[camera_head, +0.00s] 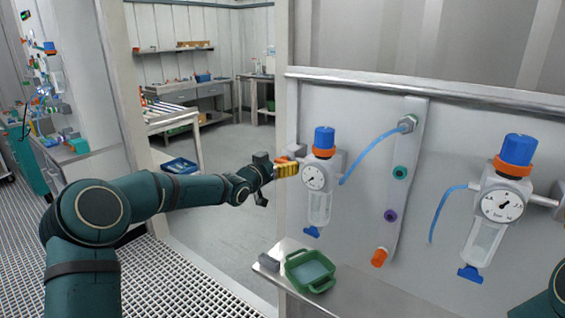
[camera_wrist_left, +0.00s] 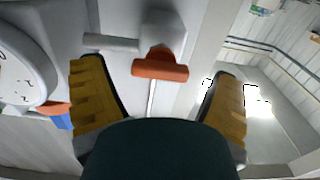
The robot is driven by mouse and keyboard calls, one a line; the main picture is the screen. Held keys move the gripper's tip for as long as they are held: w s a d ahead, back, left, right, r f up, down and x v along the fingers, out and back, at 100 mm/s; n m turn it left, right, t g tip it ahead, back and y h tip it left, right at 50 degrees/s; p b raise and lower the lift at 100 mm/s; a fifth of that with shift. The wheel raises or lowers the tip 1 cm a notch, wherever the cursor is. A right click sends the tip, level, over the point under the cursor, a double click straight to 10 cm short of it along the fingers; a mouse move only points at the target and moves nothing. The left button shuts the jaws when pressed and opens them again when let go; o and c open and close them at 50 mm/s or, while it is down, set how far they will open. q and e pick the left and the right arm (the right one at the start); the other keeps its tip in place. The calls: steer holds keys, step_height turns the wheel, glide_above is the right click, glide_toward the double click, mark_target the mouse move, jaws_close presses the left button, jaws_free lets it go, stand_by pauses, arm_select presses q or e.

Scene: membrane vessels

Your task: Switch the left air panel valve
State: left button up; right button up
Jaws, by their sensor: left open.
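The left air panel has a blue-capped regulator (camera_head: 324,138) with a round gauge (camera_head: 314,177) and a clear bowl below. Its valve has an orange handle (camera_wrist_left: 160,70), which shows in the left wrist view on a grey body with a pipe running left. In the head view the handle is largely hidden by the gripper. My left gripper (camera_head: 287,169), with yellow finger pads, is open beside the regulator's left side. In the left wrist view the handle lies between the two fingers, a little beyond them, with no contact visible. My right gripper is out of view.
A second regulator (camera_head: 502,205) hangs at the right. A strip with green (camera_head: 400,172), purple (camera_head: 390,216) and orange (camera_head: 379,257) fittings stands between them. Below, a green tray (camera_head: 291,265) sits on a metal shelf. An open doorway lies behind my left arm.

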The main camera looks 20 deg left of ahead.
arm_select(q)
steer(key=shift+w+d, duration=0.25)
steer(key=shift+w, duration=0.35)
steer(key=shift+c, duration=0.4)
steer(key=c, duration=1.1)
